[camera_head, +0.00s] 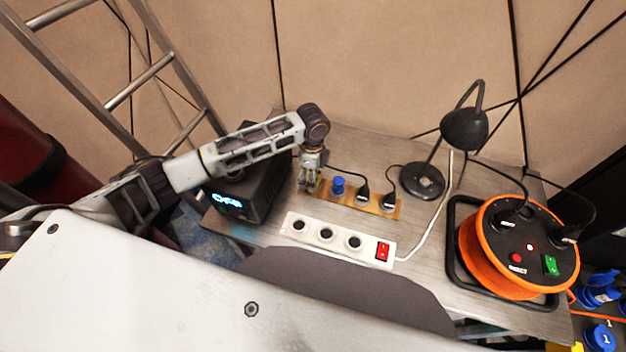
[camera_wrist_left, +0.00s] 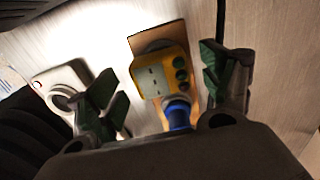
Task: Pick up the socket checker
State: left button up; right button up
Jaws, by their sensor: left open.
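The socket checker (camera_wrist_left: 152,72) is a small yellow block with a grey face and dark green round spots. In the left wrist view it sits on a wooden socket strip (camera_wrist_left: 137,43), beside a blue plug (camera_wrist_left: 178,116). My left gripper (camera_wrist_left: 163,84) is open, its green-padded fingers on either side of the checker, with gaps on both sides. In the head view my left gripper (camera_head: 309,184) points down over the left end of the wooden strip (camera_head: 387,206) and mostly hides the checker. The blue plug (camera_head: 338,187) stands just right of it. My right gripper is not in view.
A white power strip (camera_head: 314,234) with a red switch lies in front. A black box (camera_head: 255,190) with a lit display stands left. Black plugs (camera_head: 362,192), a desk lamp (camera_head: 464,130) and an orange cable reel (camera_head: 487,260) are right. A ladder (camera_head: 140,80) leans back left.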

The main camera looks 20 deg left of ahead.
pick_arm(q)
jog(key=shift+f, duration=1.7)
jog(key=shift+c, duration=0.2)
jog(key=c, duration=1.2)
